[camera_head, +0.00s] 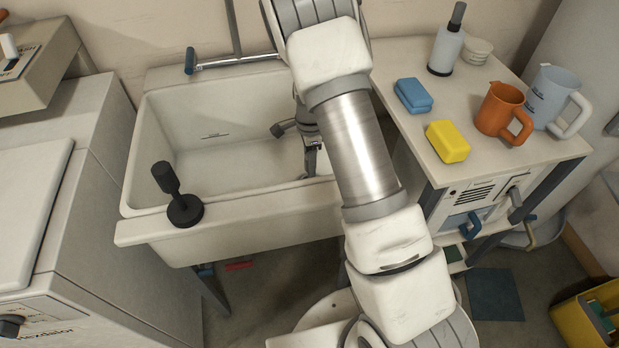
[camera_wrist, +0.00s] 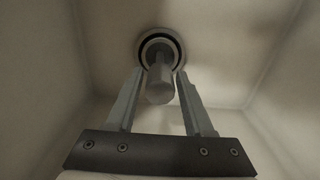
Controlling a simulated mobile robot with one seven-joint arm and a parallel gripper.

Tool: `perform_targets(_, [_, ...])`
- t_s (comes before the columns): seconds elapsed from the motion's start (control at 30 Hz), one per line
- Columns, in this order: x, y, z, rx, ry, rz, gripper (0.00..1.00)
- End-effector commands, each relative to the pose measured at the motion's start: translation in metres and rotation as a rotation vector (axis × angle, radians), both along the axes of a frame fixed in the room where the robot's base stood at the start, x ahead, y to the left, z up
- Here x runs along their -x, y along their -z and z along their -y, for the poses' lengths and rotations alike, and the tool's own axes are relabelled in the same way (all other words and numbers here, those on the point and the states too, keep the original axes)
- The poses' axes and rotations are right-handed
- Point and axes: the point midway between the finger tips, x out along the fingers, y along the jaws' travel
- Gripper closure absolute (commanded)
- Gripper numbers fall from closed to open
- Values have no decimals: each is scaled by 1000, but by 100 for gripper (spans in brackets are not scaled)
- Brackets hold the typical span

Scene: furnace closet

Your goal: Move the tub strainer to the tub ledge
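The white tub (camera_head: 215,150) has a wide front ledge (camera_head: 265,215). In the wrist view, what looks like the tub strainer, a grey upright knob (camera_wrist: 160,86), stands at the round drain (camera_wrist: 160,42) in the tub floor. My gripper (camera_wrist: 159,73) is open, with one finger on each side of the knob and a small gap visible at both sides. In the head view, my gripper (camera_head: 309,170) reaches down inside the right part of the tub; I cannot make out the strainer there.
A black knobbed stopper-like object (camera_head: 184,208) stands at the ledge's left. A faucet (camera_head: 215,63) crosses the tub's back. The right counter (camera_head: 420,150) holds a blue sponge (camera_head: 413,95), yellow sponge (camera_head: 447,141), orange mug (camera_head: 498,110), blue jug (camera_head: 548,98) and bottle (camera_head: 446,50). The ledge's middle is clear.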

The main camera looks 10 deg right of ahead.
Motion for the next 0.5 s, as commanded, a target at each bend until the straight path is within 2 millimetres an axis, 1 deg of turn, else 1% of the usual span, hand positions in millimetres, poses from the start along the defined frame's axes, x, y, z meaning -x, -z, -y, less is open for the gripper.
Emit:
perform_targets(0.03, [0, 0, 0, 0, 0, 0, 59])
perform_targets(0.17, [0, 0, 0, 0, 0, 0, 82])
perform_targets(0.2, [0, 0, 0, 0, 0, 0, 89])
perform_targets(0.27, [0, 0, 0, 0, 0, 0, 100])
perform_targets(0.5, [0, -1, 0, 0, 0, 1, 100])
